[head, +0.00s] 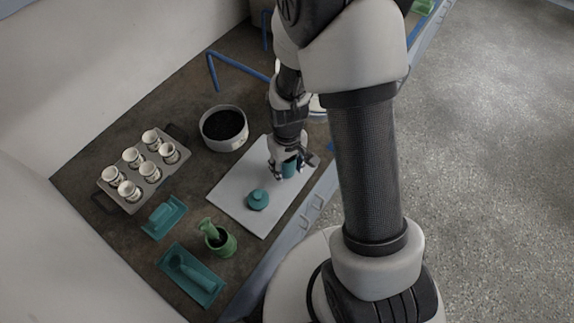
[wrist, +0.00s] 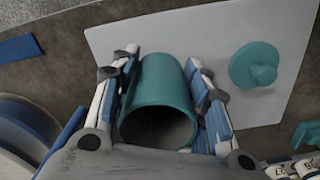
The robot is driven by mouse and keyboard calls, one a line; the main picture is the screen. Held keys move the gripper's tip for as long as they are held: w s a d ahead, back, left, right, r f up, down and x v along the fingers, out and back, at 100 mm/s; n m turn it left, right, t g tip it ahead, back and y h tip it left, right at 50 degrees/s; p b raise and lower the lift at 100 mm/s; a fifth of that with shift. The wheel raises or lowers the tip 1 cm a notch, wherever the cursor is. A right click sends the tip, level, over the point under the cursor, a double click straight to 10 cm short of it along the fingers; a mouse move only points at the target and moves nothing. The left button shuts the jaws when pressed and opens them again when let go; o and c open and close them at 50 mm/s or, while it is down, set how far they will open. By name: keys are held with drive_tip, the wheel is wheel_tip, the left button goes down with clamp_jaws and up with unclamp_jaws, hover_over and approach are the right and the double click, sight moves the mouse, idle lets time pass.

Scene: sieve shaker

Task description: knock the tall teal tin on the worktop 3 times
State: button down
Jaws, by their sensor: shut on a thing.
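The tall teal tin (head: 289,168) is between the fingers of my gripper (head: 290,172), over the white board on the worktop. In the wrist view the tin (wrist: 163,88) shows its open, dark mouth toward the camera, and the two fingers of my gripper (wrist: 160,95) press on its sides. My gripper is shut on the tin. I cannot tell whether the tin's base touches the board. A round teal lid with a knob (head: 258,199) lies on the board beside the tin; it also shows at the right in the wrist view (wrist: 254,66).
The white board (head: 233,190) lies on the brown worktop (head: 120,235). A pot of dark grains (head: 224,127) stands behind it. A tray (head: 106,187) of several cups is at left. A green mortar (head: 222,244) and teal trays (head: 163,216) (head: 191,275) sit in front.

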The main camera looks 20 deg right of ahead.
drive_tip(key=shift+s+r, duration=0.15)
drive_tip(key=shift+r, duration=0.65)
drive_tip(key=shift+f, duration=0.1)
wheel_tip(320, 180, down, 4)
drive_tip(key=b, duration=0.3)
drive_tip(key=shift+s, duration=0.3)
drive_tip(key=r+p, duration=0.2)
drive_tip(key=r, duration=0.1)
drive_tip(key=r+p, duration=0.1)
drive_tip(key=shift+w+r, duration=0.15)
drive_tip(key=shift+w, duration=0.15)
drive_tip(key=shift+w, duration=0.1)
drive_tip(key=shift+f, duration=0.25)
